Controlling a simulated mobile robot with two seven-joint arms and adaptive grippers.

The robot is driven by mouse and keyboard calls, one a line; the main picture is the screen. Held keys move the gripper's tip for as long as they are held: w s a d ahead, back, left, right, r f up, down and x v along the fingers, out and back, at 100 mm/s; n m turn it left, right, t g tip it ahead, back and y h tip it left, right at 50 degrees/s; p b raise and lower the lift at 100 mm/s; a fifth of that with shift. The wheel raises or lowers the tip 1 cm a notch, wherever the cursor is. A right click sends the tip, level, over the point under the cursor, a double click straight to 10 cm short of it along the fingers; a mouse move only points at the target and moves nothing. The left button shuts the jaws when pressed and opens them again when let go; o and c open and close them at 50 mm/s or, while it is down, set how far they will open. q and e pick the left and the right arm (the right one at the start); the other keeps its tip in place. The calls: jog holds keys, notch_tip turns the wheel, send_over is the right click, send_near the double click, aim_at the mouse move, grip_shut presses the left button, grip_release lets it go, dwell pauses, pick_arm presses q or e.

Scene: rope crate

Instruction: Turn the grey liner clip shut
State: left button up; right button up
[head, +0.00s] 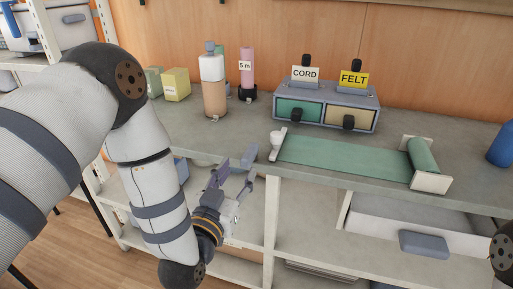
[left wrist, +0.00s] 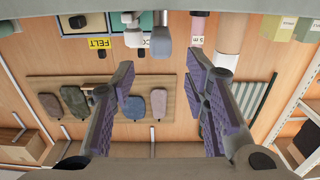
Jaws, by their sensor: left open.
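A light grey clip with a rounded knob (head: 277,143) stands at the left end of the green liner strip (head: 340,160) on the grey bench top. My left gripper (head: 236,170) is open and empty, in front of the bench edge, below and left of the clip. In the left wrist view my open fingers (left wrist: 160,88) point up the picture, with nothing between them. A grey rounded part (left wrist: 160,38) shows beyond them at the top middle; it looks like the clip's knob. My right gripper is not in view.
A two-drawer box (head: 325,105) with CORD and FELT labels stands behind the strip. A peach bottle (head: 214,95), pink spool (head: 247,70) and small boxes (head: 176,84) stand at the back. The liner roll (head: 423,156) sits at right.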

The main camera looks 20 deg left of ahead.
aim_at(252, 146)
pick_arm(q)
jog(key=w+b, duration=0.1)
jog(key=w, duration=0.9)
jog(key=shift+w+d+f, duration=0.1)
jog(key=shift+w+d, duration=0.05)
jog(key=shift+w, duration=0.6)
grip_shut()
